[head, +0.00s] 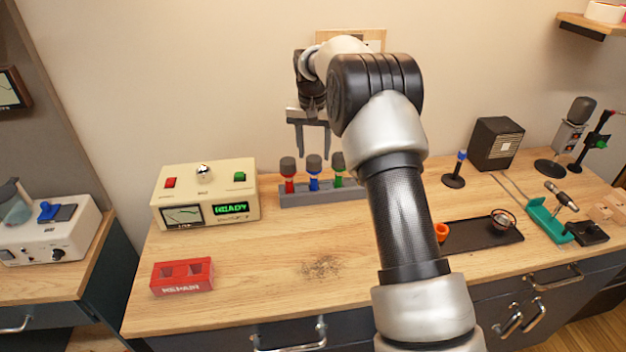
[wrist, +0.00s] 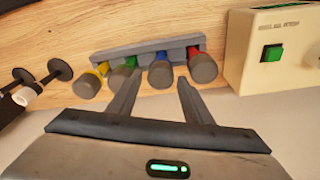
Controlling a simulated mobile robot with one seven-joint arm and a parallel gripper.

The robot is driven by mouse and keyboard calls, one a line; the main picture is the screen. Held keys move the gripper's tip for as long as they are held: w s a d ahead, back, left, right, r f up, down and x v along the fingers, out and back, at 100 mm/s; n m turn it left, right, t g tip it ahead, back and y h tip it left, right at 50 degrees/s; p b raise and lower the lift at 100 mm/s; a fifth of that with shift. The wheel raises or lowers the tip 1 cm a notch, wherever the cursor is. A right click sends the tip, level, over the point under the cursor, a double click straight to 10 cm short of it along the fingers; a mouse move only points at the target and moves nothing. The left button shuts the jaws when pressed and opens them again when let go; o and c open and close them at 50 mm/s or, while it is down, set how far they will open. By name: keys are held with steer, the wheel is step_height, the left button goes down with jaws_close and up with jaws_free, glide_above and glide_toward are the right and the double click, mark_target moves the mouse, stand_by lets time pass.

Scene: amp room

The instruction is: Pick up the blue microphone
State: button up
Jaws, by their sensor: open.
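The blue microphone (head: 314,172) stands upright in a grey rack (head: 325,194), between a red microphone (head: 289,175) and a green one (head: 339,170). Each has a dark grey head and a coloured band. My gripper (head: 313,156) is open and empty, fingers pointing down, above the rack near the blue microphone. In the wrist view the blue microphone (wrist: 160,70) appears between the fingertips (wrist: 156,80), with green (wrist: 123,76) and red (wrist: 201,65) on either side. A yellow microphone (wrist: 89,82) also shows there; my arm hides it in the head view.
A cream console (head: 207,195) reading READY stands left of the rack. A red REPAIR block (head: 182,276) lies at the front left. A small blue-topped stand (head: 456,170) and a black tray (head: 482,235) are to the right. The wooden bench front is mostly clear.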

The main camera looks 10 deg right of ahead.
mark_target(314, 171)
steer(key=f, duration=0.3)
steer(key=w+f, duration=0.1)
steer(key=f, duration=0.2)
steer(key=w+f+p, duration=0.1)
steer(key=f, duration=0.2)
steer(key=shift+d+f, duration=0.2)
steer(key=c, duration=1)
